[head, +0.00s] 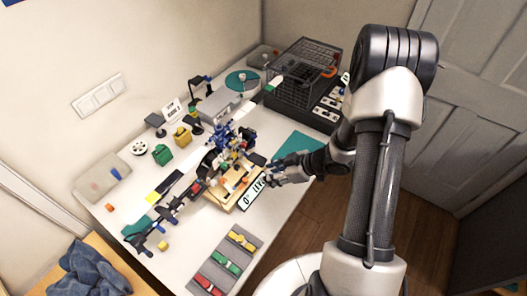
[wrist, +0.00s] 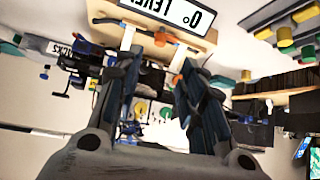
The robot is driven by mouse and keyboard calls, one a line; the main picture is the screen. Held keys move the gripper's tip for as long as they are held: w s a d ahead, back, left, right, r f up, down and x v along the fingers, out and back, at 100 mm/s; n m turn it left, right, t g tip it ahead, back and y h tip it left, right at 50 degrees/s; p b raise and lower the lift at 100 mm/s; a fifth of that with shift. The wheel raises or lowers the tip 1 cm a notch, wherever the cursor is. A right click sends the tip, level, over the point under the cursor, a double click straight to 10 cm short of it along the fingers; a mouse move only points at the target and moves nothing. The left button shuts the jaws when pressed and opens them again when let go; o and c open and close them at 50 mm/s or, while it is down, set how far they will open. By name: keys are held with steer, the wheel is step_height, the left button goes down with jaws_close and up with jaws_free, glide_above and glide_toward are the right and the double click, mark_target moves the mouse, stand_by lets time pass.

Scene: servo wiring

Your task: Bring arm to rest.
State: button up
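My gripper (head: 270,176) is at the end of my arm, beside the wooden stand (head: 218,198) and its "0° LEVEL" plate (head: 253,192). In the wrist view my gripper (wrist: 157,72) has its two dark fingers spread apart with nothing held between them. The plate (wrist: 170,12) and the wooden stand (wrist: 192,42) show beyond the fingertips. An orange part (wrist: 176,80) shows near the right fingertip; I cannot tell whether they touch. A blue and black mechanism (head: 232,137) stands on the table behind the stand.
The white table (head: 180,245) carries many items. A tray with yellow, green and red parts (head: 228,262) lies at the front. A black wire crate (head: 305,72) stands at the back right, near a teal mat (head: 297,145). Blue cloth (head: 85,272) lies at the lower left.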

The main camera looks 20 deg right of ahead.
steer(key=w+d+r+m+t+h+b, duration=0.1)
steer(key=w+d+r+h, duration=0.15)
steer(key=r, duration=0.25)
steer(key=w+d+r+m+t+h, duration=0.1)
steer(key=w+d+r+h, duration=0.1)
steer(key=d+r+h, duration=0.3)
steer(key=s+r+m+h, duration=0.2)
steer(key=s+r+m, duration=0.1)
steer(key=r, duration=0.8)
steer(key=s+a+r+m+g+y+b, duration=0.1)
steer(key=s+a+r, duration=0.1)
steer(key=s+a, duration=0.2)
steer(key=s+a+r+m+g+y, duration=0.1)
steer(key=s+a, duration=0.4)
steer(key=s, duration=0.6)
steer(key=s+a+r+m+g+y+b, duration=0.1)
steer(key=s+a+r+m, duration=0.1)
steer(key=s, duration=0.6)
steer(key=a+r, duration=0.1)
steer(key=a, duration=0.1)
steer(key=shift+s+a+m+b, duration=0.15)
steer(key=shift+a+m+b, duration=0.15)
steer(key=shift+a, duration=0.05)
